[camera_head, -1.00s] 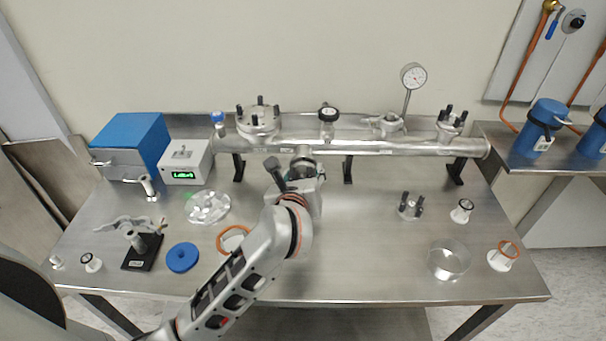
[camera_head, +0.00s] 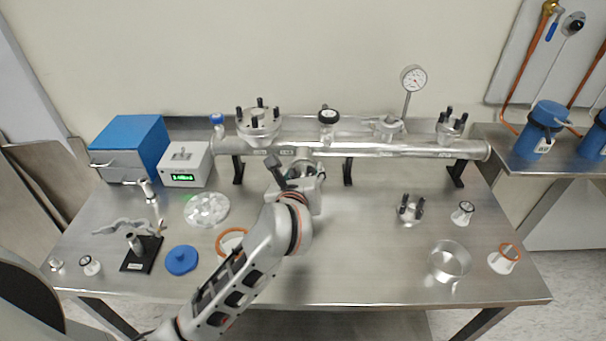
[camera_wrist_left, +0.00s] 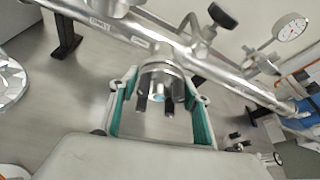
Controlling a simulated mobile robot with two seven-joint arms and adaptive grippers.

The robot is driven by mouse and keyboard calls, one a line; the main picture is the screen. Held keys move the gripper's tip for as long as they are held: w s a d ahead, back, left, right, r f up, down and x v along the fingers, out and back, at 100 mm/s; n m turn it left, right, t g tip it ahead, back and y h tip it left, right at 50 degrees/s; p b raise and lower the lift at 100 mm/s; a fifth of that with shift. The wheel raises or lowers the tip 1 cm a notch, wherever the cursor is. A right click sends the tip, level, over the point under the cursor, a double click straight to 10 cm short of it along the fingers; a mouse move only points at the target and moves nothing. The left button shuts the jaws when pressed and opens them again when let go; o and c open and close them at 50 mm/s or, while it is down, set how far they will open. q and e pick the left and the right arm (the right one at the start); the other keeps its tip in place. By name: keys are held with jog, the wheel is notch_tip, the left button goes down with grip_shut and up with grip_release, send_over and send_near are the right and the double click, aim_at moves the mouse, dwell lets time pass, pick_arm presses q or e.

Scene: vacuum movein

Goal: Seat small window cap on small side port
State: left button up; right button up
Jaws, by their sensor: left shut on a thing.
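My left gripper (camera_head: 303,168) is at the front of the long steel tube (camera_head: 390,149), by its middle. In the left wrist view, the green-padded fingers of my left gripper (camera_wrist_left: 160,100) are shut around the small window cap (camera_wrist_left: 160,88), a metal ring with dark prongs and a bluish centre. The cap faces the tube (camera_wrist_left: 130,35) and appears to be against or very close to the small side port. I cannot tell whether it is fully seated, as the port is mostly hidden behind the cap. My right gripper is not in view.
A gauge (camera_head: 413,78) and several flanged ports stand along the tube. A pronged metal part (camera_head: 410,208), a clear bowl (camera_head: 449,262) and small white fittings lie on the right. A blue disc (camera_head: 181,260) and foil dish (camera_head: 207,210) lie left. The bench front centre-right is clear.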

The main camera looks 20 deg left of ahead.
pick_arm(q)
jog(key=o, duration=1.4)
jog(key=shift+c, duration=0.2)
jog(key=shift+s, duration=0.1)
jog(key=v, duration=1.2)
